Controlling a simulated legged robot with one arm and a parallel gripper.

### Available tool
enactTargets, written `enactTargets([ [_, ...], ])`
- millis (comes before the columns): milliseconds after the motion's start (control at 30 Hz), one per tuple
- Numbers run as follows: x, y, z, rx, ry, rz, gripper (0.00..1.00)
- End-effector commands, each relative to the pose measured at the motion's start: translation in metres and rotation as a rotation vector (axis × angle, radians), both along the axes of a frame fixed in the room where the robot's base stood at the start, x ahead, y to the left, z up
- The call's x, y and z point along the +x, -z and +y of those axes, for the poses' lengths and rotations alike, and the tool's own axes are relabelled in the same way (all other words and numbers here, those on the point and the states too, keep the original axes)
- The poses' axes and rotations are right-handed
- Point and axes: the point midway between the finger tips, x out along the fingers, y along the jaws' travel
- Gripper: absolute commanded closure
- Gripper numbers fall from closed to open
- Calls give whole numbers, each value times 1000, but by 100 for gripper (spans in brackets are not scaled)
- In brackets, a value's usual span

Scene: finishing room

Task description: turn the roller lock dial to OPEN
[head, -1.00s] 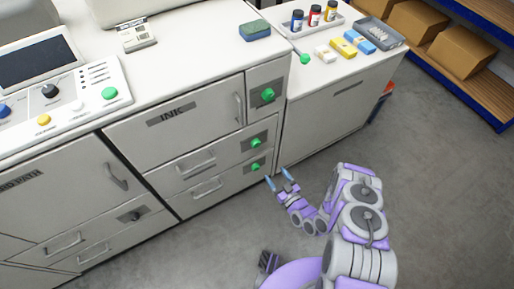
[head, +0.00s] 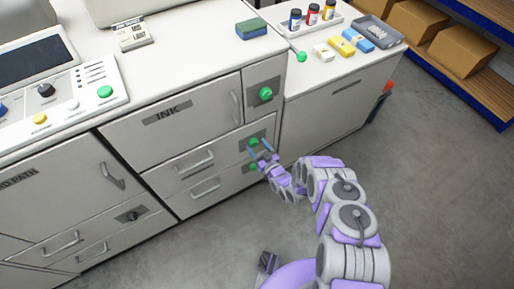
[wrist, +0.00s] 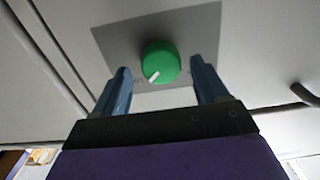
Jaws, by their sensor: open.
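My gripper (head: 262,149) is open and empty in front of the machine's right-hand column of green dials. In the wrist view, my gripper's two blue fingers (wrist: 166,90) stand apart on either side of a green dial (wrist: 160,62) on a grey plate (wrist: 110,42). The dial's white mark points to the lower left; the small lettering beside it is too faint to read. In the head view, the fingertips are close to the middle green dial (head: 253,142), with another green dial (head: 254,167) below. I cannot tell from labels which is the roller lock; contact is unclear.
A higher green dial (head: 265,94) sits beside the INK door (head: 170,115). Drawer handles (head: 194,164) stick out left of my gripper. A black dial (head: 133,216) is at lower left. A side cabinet (head: 325,115) stands to the right. The grey floor (head: 440,200) at right is clear.

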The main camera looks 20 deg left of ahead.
Motion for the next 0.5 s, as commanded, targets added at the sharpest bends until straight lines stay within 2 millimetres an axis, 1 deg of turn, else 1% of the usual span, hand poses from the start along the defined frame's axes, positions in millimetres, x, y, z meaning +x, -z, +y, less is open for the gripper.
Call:
enactTargets([
  [133, 3, 1, 6, -1, 0, -1, 27],
  [367, 4, 1, 7, -2, 0, -1, 27],
  [500, 4, 0, 6, -1, 0, -1, 39],
])
